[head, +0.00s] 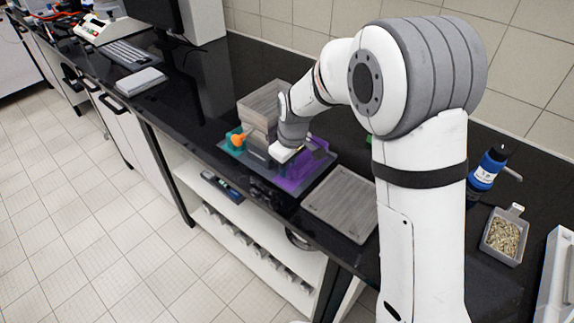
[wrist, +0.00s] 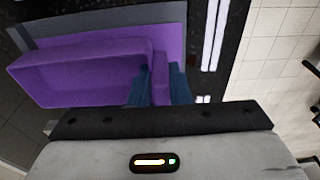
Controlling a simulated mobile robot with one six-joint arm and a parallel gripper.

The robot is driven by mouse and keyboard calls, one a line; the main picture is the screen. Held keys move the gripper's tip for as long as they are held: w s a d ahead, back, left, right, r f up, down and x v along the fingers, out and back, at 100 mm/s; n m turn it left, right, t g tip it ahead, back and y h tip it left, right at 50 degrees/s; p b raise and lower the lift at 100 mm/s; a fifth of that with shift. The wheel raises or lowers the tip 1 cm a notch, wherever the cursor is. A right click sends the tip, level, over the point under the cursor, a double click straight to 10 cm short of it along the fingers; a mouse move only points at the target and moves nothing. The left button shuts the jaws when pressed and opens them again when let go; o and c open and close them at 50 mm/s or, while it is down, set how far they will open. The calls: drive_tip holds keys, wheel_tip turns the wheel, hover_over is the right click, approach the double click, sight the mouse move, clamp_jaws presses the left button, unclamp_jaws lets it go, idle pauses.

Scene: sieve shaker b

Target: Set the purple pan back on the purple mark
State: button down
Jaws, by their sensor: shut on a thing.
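The purple pan (wrist: 80,75) is held at a narrow purple tab by the two blue fingers of my gripper (wrist: 160,88) in the wrist view. In the head view the purple pan (head: 292,182) shows beside my gripper (head: 283,153), partly hidden by it. The purple mark (wrist: 172,38) is a flat purple area on a grey base, seen behind the pan in the wrist view. The pan overlaps the mark in the picture and looks slightly turned against it. I cannot tell whether the pan touches it.
A grey-brown stack (head: 262,108) with an orange knob (head: 238,140) and a teal part stands left of my gripper. A square grey plate (head: 342,200) lies to the right. A grey scoop of grains (head: 503,238) and a blue bottle (head: 487,170) stand far right.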

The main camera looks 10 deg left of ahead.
drive_tip(key=shift+f, duration=0.2)
drive_tip(key=c, duration=1.3)
unclamp_jaws()
drive_tip(key=shift+c, duration=0.2)
drive_tip(key=shift+r, duration=0.1)
drive_tip(key=shift+r, duration=0.25)
wheel_tip(320, 180, up, 12)
drive_tip(key=d, duration=0.1)
drive_tip(key=s+d+r+m+t, duration=0.1)
drive_tip(key=s+d+r+m, duration=0.15)
drive_tip(key=s+d, duration=0.4)
drive_tip(key=s+d+r+m, duration=0.2)
drive_tip(key=s+d+m, duration=0.15)
drive_tip(key=d, duration=0.55)
drive_tip(key=s+d+f+m+t+h, duration=0.1)
drive_tip(key=s+d+f+m, duration=0.2)
drive_tip(key=s, duration=0.9)
drive_tip(key=d+m, duration=0.3)
drive_tip(key=d, duration=0.2)
drive_tip(key=shift+d+f, duration=0.15)
drive_tip(key=shift+d, duration=0.2)
